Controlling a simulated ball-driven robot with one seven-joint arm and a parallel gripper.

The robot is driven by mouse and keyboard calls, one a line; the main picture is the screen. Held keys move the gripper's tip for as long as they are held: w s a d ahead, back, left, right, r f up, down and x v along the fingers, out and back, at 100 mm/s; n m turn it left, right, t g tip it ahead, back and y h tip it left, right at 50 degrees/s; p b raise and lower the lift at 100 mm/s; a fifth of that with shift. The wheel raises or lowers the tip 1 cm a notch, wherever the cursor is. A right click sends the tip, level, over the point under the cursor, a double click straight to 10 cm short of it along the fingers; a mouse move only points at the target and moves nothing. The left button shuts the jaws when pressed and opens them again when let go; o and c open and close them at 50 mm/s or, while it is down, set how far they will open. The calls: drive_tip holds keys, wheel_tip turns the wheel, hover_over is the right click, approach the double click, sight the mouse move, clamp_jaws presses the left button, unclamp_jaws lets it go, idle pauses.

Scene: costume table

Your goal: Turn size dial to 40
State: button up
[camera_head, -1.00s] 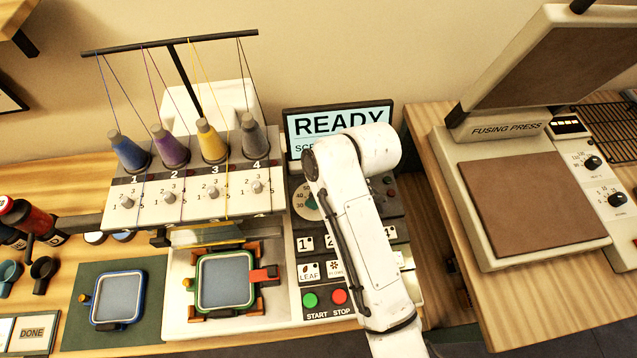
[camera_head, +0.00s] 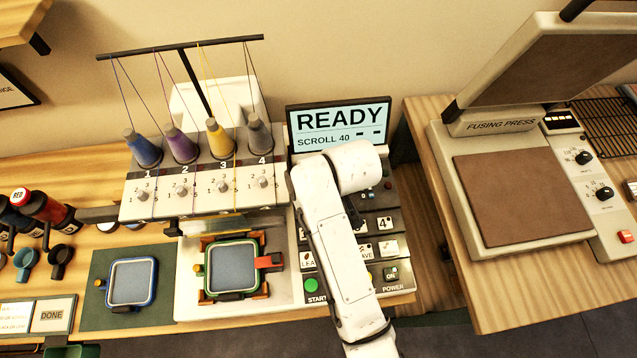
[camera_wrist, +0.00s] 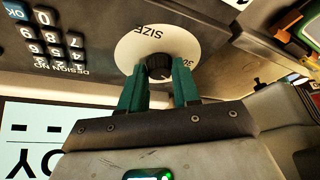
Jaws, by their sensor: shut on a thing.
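In the wrist view the size dial is a white disc (camera_wrist: 136,46) marked SIZE with a dark ribbed knob (camera_wrist: 159,66) at its centre. The green fingers of my gripper (camera_wrist: 160,75) are shut on the knob, one on each side. A number at the disc's right edge is partly covered and only partly readable. In the head view my white arm hides both the dial and my gripper. The machine's screen (camera_head: 339,121) reads READY, with SCROLL 40 and two dashes below.
A keypad (camera_wrist: 48,42) lies beside the dial. Thread cones, such as the yellow one (camera_head: 219,138), stand left of my arm. A green hoop (camera_head: 231,267) sits in the machine, and a blue hoop (camera_head: 132,283) lies on a mat. The fusing press (camera_head: 520,190) stands at right.

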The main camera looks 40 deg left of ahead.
drive_tip(key=o, duration=1)
drive_tip(key=shift+r, duration=0.1)
drive_tip(key=b+v, duration=0.1)
drive_tip(key=v, duration=0.9)
drive_tip(key=shift+d+r, duration=0.2)
drive_tip(key=shift+r, duration=0.05)
